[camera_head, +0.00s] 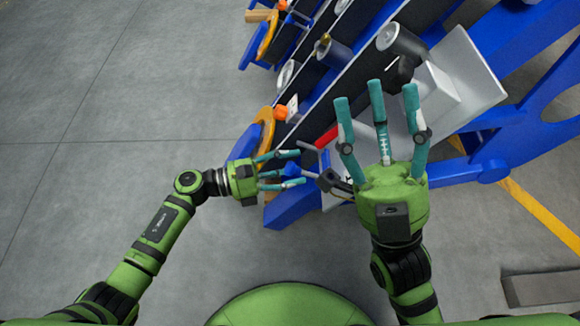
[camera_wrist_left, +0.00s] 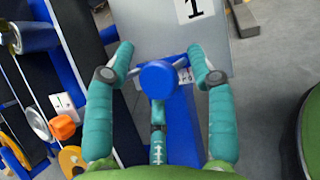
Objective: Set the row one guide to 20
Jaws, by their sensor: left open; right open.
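The row one guide shows in the left wrist view as a round blue knob (camera_wrist_left: 158,79) on a metal lever, in front of a grey plate marked "1" (camera_wrist_left: 195,10). A small plate with dark marks (camera_wrist_left: 184,76) sits just right of the knob; its reading is too small to tell. My left gripper (camera_wrist_left: 160,62) is open, its teal fingers spread around the knob. In the head view my left gripper (camera_head: 288,170) is at the lower end of the machine, by the blue knob (camera_head: 291,169). My right gripper (camera_head: 377,98) is open and empty, over the grey plate and machine.
The blue harvester chassis (camera_head: 285,208) fills the upper right, with dark rails, rollers, orange knobs (camera_head: 281,112) and yellow discs. Grey floor (camera_head: 110,90) at left is clear.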

